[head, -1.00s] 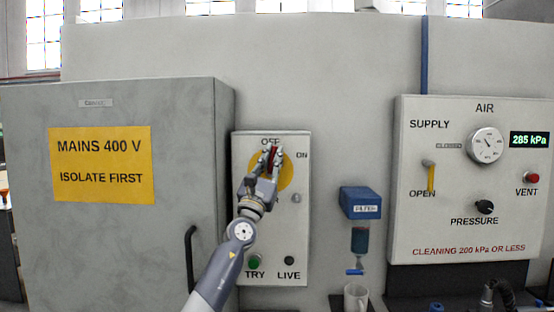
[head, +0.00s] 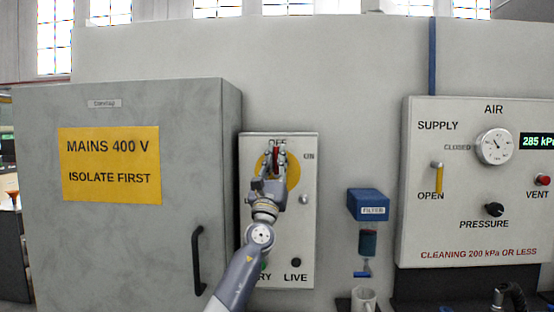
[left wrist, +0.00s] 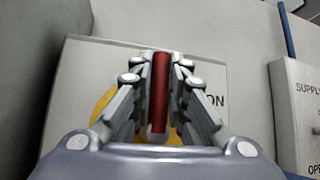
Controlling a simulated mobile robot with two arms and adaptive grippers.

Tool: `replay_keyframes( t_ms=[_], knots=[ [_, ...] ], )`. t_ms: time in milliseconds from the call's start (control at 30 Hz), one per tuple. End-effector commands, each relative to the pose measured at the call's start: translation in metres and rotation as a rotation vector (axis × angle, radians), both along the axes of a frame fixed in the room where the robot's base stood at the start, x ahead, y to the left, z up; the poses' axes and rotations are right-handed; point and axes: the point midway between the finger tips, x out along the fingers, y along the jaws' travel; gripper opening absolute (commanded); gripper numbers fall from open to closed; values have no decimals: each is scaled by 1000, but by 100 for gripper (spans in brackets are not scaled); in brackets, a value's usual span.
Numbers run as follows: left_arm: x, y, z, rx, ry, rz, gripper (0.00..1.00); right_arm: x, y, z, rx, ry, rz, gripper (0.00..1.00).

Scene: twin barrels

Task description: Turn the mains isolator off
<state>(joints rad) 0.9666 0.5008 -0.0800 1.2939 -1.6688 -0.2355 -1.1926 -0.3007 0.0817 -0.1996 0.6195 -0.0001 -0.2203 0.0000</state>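The mains isolator (head: 308,225) is a pale box on the wall with a yellow disc (head: 293,170) and a red handle (head: 277,158). The handle stands upright, its top at the OFF label; ON is at the upper right. My left gripper (head: 277,150) is at the handle, with a finger on each side. In the left wrist view the red handle (left wrist: 161,95) lies between the fingertips (left wrist: 161,62), which look closed against it. The LIVE lamp (head: 296,262) is dark. My arm partly covers the TRY button and label. My right gripper is not in view.
A grey cabinet (head: 110,250) with a yellow MAINS 400 V sign stands left.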

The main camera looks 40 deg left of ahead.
Motion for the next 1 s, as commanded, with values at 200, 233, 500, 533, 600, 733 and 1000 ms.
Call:
replay_keyframes(
  t_ms=[200,233,500,533,600,733,1000],
  knots=[
    [0,0,-1,0,1,0,23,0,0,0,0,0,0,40],
    [0,0,-1,0,1,0,23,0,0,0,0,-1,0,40],
    [-5,-2,-7,-2,0,-1,23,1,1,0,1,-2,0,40],
    [-7,-3,-10,-1,2,-2,23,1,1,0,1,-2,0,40],
    [-13,-6,-17,-1,2,-1,23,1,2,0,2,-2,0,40],
    [-28,-11,-33,0,2,-1,23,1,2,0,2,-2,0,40],
    [-59,-23,-66,0,3,0,23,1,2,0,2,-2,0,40]
  ],
)
